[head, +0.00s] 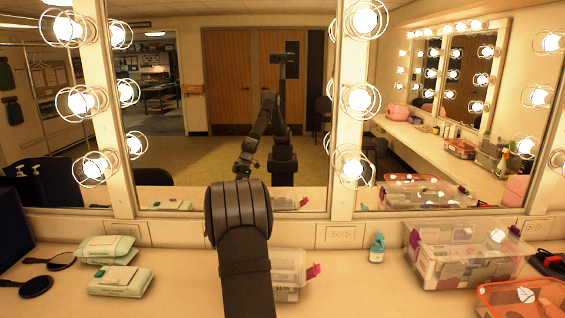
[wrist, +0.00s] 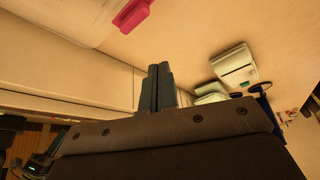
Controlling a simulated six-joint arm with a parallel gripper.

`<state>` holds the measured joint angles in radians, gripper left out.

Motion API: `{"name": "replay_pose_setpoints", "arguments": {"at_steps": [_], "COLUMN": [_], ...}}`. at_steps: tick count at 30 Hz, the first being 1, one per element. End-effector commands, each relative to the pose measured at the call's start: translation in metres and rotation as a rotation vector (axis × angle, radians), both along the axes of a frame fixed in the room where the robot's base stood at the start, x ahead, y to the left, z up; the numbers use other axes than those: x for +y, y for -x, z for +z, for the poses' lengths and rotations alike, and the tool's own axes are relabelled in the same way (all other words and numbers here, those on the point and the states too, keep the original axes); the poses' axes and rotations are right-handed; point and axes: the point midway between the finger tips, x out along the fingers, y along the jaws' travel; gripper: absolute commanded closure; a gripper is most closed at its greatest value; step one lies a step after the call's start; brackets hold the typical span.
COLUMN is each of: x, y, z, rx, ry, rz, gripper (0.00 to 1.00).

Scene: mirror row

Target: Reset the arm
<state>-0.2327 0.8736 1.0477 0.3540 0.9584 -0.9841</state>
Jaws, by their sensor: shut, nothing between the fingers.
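My gripper (wrist: 158,86) shows in the wrist view with its two dark fingers together and nothing between them. It points over the pale counter (wrist: 195,35). In the head view my arm rises from the bottom middle, and its thick dark end hides the gripper's fingers. The arm partly covers a clear box (head: 290,268) with a pink latch on the counter. That pink latch (wrist: 133,13) also shows at the top of the wrist view.
Wipe packs (head: 121,280) and dark hand mirrors (head: 36,286) lie at left. A small teal bottle (head: 377,248), a large clear bin (head: 465,255) and an orange basket (head: 522,297) stand at right. Bulb-lit wall mirrors (head: 225,110) stand behind the counter. Bare counter lies around the bottle.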

Motion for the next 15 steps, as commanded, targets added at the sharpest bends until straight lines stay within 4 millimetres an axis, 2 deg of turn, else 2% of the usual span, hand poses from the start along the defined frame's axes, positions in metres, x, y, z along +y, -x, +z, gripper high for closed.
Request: {"name": "replay_pose_setpoints", "arguments": {"at_steps": [1,7,9,15], "x": [-0.004,-0.011,0.009,0.047], "y": [0.003,0.003,0.002,-0.001], "z": [-0.020,-0.059,-0.059,-0.069], "rx": [0.017,0.014,0.010,0.010], "ry": [0.003,0.004,0.002,0.002], "rz": [-0.002,-0.003,0.003,0.002], "gripper": [1.00,1.00,1.00,1.00]}}
